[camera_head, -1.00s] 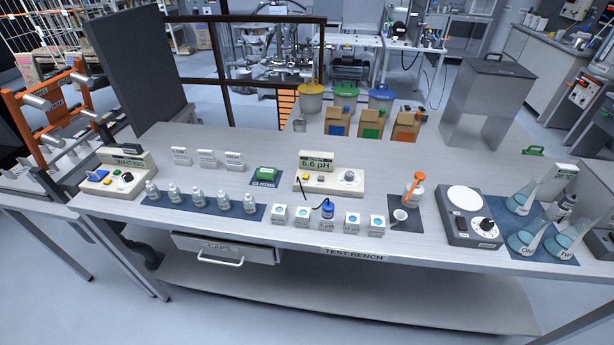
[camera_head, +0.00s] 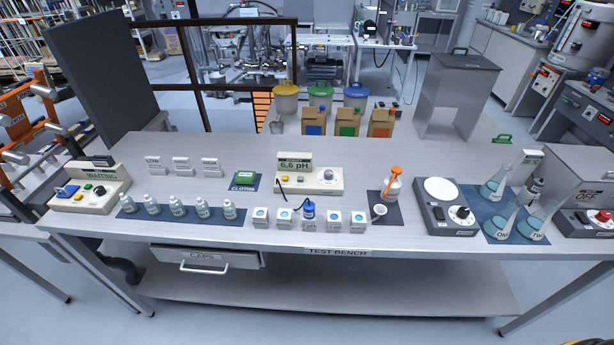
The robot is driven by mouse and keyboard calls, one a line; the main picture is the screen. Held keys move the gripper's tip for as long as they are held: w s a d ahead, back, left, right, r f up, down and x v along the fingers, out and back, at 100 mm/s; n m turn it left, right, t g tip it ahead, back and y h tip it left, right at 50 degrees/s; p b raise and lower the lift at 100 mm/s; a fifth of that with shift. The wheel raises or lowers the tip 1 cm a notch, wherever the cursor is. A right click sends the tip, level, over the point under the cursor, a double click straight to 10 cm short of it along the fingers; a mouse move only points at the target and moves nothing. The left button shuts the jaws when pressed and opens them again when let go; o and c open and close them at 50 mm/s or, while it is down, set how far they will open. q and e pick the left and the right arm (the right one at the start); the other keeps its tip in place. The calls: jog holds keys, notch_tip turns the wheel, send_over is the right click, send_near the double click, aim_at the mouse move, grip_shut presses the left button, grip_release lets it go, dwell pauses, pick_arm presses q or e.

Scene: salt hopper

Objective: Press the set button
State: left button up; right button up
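The pH meter (camera_head: 312,186) stands mid-bench, a cream box whose display (camera_head: 294,163) reads 6.6 pH. It has a small yellow button (camera_head: 285,179) at left and a grey knob (camera_head: 328,175) at right. A grey box (camera_head: 572,219) marked OFF, with a red knob (camera_head: 603,216), is at the right edge. No set label is legible, so I cannot tell which button it is.
Small bottles (camera_head: 177,206) stand on a blue mat left of centre. A stirrer (camera_head: 437,216) and flasks (camera_head: 501,221) stand at right. A drawer (camera_head: 205,258) hangs below.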

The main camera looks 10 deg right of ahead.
grip_shut()
dwell(1.4)
